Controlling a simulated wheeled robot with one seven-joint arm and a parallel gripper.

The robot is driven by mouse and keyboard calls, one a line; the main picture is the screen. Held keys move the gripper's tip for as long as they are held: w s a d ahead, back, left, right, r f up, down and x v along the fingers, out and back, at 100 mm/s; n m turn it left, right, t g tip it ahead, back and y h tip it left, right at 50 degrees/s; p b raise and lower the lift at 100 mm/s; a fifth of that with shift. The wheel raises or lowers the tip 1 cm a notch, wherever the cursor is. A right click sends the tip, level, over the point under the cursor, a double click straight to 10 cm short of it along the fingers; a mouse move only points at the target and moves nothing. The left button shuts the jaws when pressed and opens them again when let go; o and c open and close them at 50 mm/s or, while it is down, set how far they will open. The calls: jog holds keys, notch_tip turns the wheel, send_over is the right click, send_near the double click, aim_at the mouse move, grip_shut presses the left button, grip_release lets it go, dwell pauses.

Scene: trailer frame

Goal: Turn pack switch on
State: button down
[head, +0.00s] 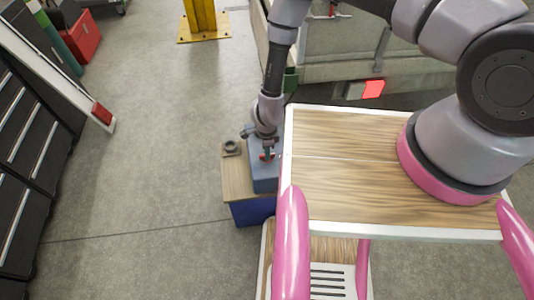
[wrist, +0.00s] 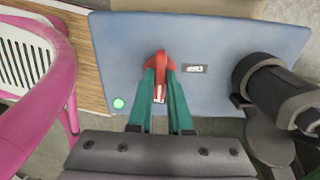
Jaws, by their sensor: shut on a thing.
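The pack is a blue-grey box (head: 264,179) on a small wood-topped stand, left of my wooden deck. Its flat blue face (wrist: 225,40) fills much of the wrist view. The switch is a red handle (wrist: 161,58) on that face, beside a small white-and-dark label (wrist: 195,69). My gripper (wrist: 162,84) has its green fingers closed on both sides of the red handle, partly hiding it. A small round lamp (wrist: 118,103) near the face's corner glows green. In the head view my gripper (head: 267,154) is small, at the top of the box.
The stand (head: 238,181) has a dark ring-shaped thing (head: 231,148) on its top. A dark cylindrical part (wrist: 280,88) sits close to the right of my gripper. A concrete-coloured trailer frame (head: 340,65) stands behind. Black drawers (head: 30,150) line the left; the floor between is clear.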

jog(key=c, duration=0.8)
grip_release()
jog(key=shift+o, duration=0.2)
jog(key=shift+r, duration=3)
jog(key=shift+s, duration=0.1)
